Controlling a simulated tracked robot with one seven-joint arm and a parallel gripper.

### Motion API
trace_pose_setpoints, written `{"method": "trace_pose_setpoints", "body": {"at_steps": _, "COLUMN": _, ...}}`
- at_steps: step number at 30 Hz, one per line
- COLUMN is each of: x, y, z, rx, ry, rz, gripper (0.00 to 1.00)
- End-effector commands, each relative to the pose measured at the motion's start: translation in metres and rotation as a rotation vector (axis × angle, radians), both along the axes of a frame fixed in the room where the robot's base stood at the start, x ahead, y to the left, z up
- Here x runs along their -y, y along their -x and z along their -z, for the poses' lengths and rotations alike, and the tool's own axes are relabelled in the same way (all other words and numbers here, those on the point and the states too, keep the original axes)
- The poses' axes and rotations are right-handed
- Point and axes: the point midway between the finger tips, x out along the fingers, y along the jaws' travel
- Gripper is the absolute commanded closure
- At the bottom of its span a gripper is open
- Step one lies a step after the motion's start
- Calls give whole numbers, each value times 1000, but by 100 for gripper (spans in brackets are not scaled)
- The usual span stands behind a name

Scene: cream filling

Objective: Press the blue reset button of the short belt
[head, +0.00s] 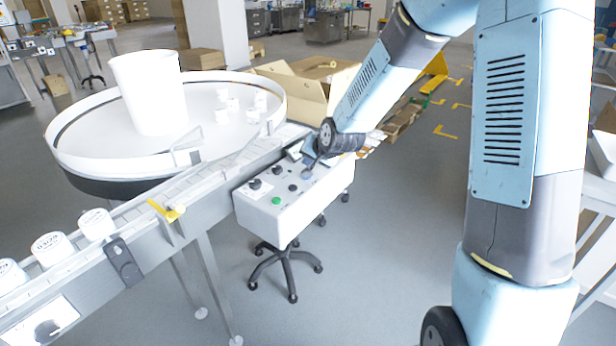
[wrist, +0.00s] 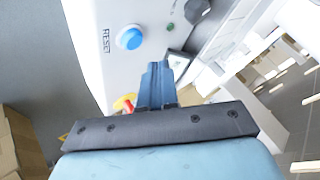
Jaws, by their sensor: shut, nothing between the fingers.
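The blue reset button (wrist: 129,37) is a round cap on the white control box (head: 288,215), beside the printed word RESET in the wrist view. In the head view the button (head: 306,175) shows small, close under my gripper (head: 309,163). In the wrist view my gripper (wrist: 159,66) has its blue fingers together and empty. The fingertips appear to the lower right of the button, apart from it in the picture. Their height above the panel is hard to tell.
The box also carries a green button (head: 276,201), black knobs (head: 254,184) and a red-and-yellow button (wrist: 125,102). A conveyor (head: 190,192) runs beside it with white jars (head: 52,248). A round turntable (head: 72,150) stands behind. Open floor lies in front.

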Motion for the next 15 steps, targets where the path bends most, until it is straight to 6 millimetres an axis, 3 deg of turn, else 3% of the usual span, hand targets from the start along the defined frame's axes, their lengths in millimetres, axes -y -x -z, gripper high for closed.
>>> {"method": "trace_pose_setpoints", "body": {"at_steps": 6, "x": 0, "y": 0, "z": 16, "rx": -1, "ry": -1, "rz": 0, "gripper": 100}}
{"method": "trace_pose_setpoints", "body": {"at_steps": 15, "x": 0, "y": 0, "z": 19, "rx": 0, "ry": 0, "rz": 0, "gripper": 100}}
